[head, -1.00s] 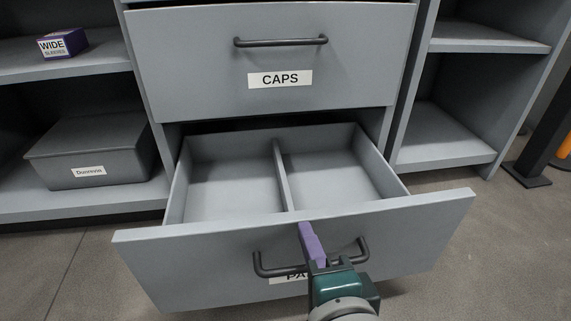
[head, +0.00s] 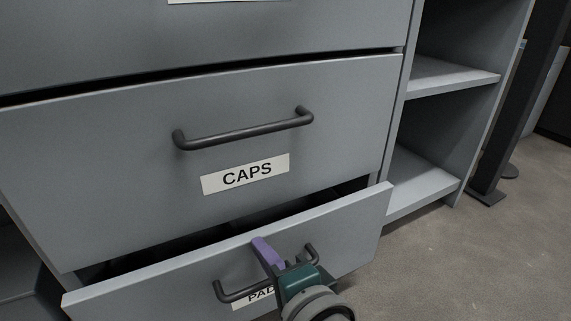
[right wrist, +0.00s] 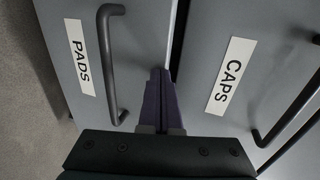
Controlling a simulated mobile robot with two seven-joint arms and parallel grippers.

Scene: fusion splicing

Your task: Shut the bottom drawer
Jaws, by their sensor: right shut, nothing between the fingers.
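The bottom drawer (head: 345,240) is grey, with a dark bar handle (head: 232,293) and a label reading PADS, partly hidden in the head view. It stands out a little from the cabinet, with a dark gap behind its front's top edge. In the right wrist view the drawer front (right wrist: 142,50) shows the whole PADS label. My right gripper (head: 262,245), with purple fingers and a green body, is at the drawer front by its handle. Its fingers are shut and empty, and they also show in the right wrist view (right wrist: 159,78). My left gripper is not in view.
The CAPS drawer (head: 330,150) above is closed or nearly so, with its own bar handle (head: 245,132). Open shelves (head: 425,185) stand to the right. A dark post (head: 490,190) rises further right. The floor (head: 460,270) at the right front is clear.

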